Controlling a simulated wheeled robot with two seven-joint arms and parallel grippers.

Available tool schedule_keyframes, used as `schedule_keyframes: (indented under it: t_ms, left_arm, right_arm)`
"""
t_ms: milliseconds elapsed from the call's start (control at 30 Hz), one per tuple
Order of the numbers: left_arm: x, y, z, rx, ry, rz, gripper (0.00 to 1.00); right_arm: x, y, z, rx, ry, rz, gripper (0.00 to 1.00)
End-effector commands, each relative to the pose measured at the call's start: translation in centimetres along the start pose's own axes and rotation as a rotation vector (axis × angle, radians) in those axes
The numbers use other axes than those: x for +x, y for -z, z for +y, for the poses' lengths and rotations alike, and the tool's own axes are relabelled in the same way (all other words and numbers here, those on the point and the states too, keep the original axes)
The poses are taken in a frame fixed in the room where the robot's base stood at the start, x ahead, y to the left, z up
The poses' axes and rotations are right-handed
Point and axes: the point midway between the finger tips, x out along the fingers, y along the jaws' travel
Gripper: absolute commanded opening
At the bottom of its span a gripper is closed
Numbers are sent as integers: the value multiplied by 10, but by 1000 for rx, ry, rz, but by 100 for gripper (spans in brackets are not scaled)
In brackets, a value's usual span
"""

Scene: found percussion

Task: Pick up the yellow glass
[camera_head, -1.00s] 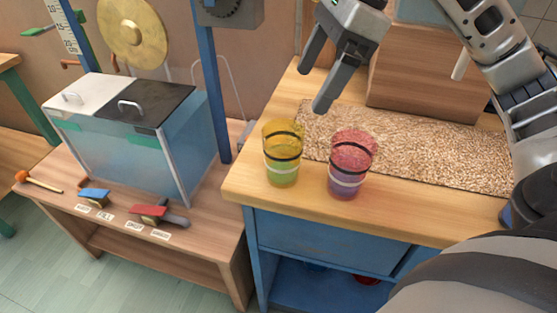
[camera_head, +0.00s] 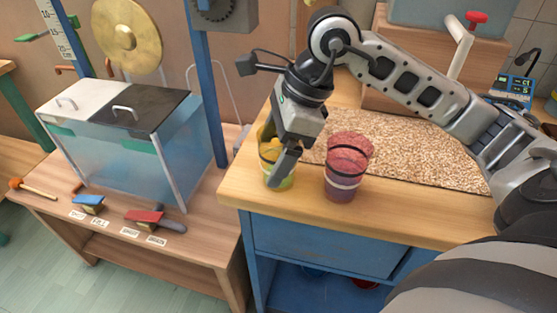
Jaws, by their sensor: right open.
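The yellow glass (camera_head: 266,152), with dark and white bands, stands upright near the left end of the wooden counter (camera_head: 300,212). My right gripper (camera_head: 276,168) points down at it, with one finger in front of its right side. The gripper is open. It hides part of the glass, and I cannot tell whether they touch. A pink-red glass (camera_head: 347,165) with similar bands stands just to the right. My left gripper is not in view.
A cork-like speckled mat (camera_head: 420,150) lies behind the glasses. A wooden box (camera_head: 385,95) stands at the back. To the left, a lower bench holds a clear tank (camera_head: 130,155), a blue block (camera_head: 90,203) and a red block (camera_head: 148,216). A blue post (camera_head: 207,90) rises behind the bench.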

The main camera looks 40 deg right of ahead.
Motion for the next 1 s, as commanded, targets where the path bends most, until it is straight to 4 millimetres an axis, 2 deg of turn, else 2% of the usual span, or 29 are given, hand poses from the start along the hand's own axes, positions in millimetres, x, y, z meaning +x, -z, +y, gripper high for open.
schedule_keyframes:
  t_ms: [167,200,367,400,767,1000]
  left_arm:
    - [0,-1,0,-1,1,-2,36]
    - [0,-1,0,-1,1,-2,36]
    - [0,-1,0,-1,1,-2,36]
    - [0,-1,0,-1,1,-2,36]
    - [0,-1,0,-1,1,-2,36]
    - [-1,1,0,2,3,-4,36]
  right_arm:
    - [0,0,0,0,0,0,85]
    - [0,0,0,0,0,0,79]
    - [0,0,0,1,0,0,35]
    - [0,0,0,1,0,0,30]
    - [-4,-2,-1,0,3,-1,30]
    - [-24,-10,-1,-1,5,-3,30]
